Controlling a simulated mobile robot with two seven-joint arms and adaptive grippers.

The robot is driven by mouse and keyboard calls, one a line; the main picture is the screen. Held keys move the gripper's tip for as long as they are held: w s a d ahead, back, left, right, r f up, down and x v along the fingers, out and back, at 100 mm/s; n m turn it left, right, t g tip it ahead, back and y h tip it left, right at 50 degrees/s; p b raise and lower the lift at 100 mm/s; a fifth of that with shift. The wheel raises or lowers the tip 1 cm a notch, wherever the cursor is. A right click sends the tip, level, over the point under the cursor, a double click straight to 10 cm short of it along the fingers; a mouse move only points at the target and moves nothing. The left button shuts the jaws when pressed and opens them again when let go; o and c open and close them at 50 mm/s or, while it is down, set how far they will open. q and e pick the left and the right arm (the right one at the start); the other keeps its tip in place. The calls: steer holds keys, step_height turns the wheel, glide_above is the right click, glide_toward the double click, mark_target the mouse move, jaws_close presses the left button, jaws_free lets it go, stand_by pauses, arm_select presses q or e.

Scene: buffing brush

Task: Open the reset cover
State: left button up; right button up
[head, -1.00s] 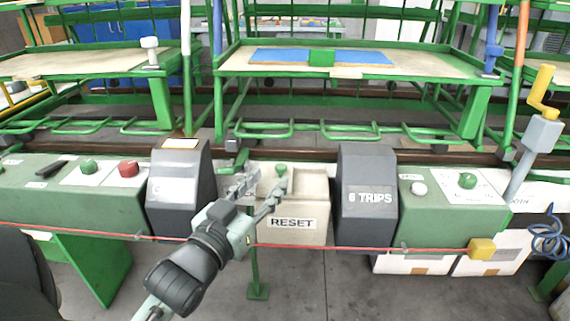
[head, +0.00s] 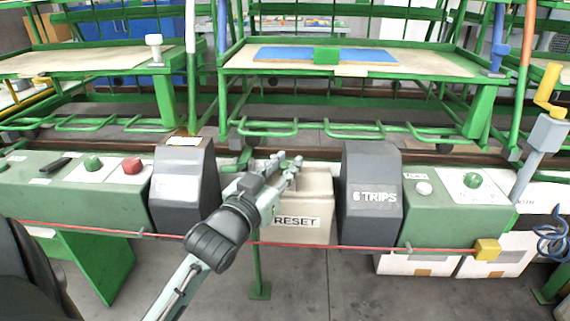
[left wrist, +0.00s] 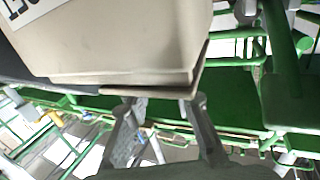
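The beige reset box (head: 303,228) with its RESET label stands between two dark grey housings in the head view. My left gripper (head: 287,168) reaches over the back left of its top, and no green button shows there. In the left wrist view the beige box (left wrist: 120,45) fills the upper left, with a thin brownish edge (left wrist: 160,90) along its border. The left gripper's fingers (left wrist: 162,108) are spread apart close to that edge; I cannot tell whether they touch it. My right gripper is in neither view.
The grey housing (head: 184,190) stands left of the box and the "6 TRIPS" housing (head: 371,200) right of it. A red cord (head: 345,247) runs along the front. Green consoles (head: 75,195) flank them, and a green-framed table (head: 420,65) stands behind.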

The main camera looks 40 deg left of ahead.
arm_select(q)
jaws_close()
steer(key=shift+w+d, duration=0.1)
steer(key=shift+d, duration=0.05)
steer(key=w+d, duration=0.1)
steer(key=d, duration=0.1)
steer(key=w+d+p, duration=0.1)
steer(key=d, duration=0.1)
steer(key=shift+w, duration=0.2)
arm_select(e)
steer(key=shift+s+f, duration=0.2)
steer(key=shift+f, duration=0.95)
arm_select(q)
steer(key=o, duration=0.5)
jaws_free()
steer(key=shift+a, duration=0.1)
steer(key=shift+s, duration=0.1)
